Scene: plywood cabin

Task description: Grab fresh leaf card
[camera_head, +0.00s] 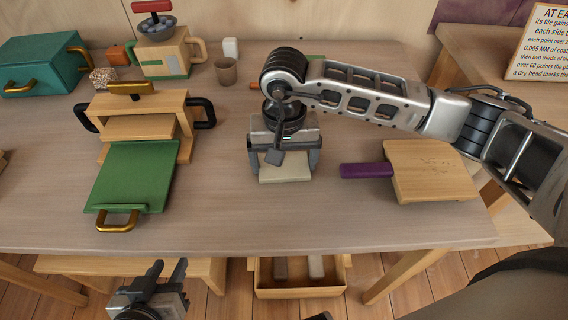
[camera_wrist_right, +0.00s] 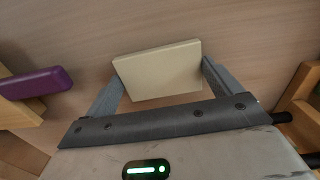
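A pale cream, blank-looking card (camera_head: 285,172), thick like a slab, is at the middle of the table near the front. It also shows in the right wrist view (camera_wrist_right: 160,70). My right gripper (camera_head: 285,163) points down over it, with one finger at each side edge. The fingers are far apart, about the card's width, and look very close to its edges. I cannot tell whether they press on it or whether the card is off the table. My left gripper (camera_head: 166,270) is low, in front of the table's front edge, empty with its fingers apart.
A wooden press (camera_head: 143,106) with a green tray (camera_head: 135,178) stands left. A wooden board (camera_head: 430,170) with a purple handle (camera_head: 366,170) lies right. A teal box (camera_head: 42,64), a wooden machine (camera_head: 164,57) and a cup (camera_head: 227,71) are behind. An open drawer (camera_head: 300,292) sits below.

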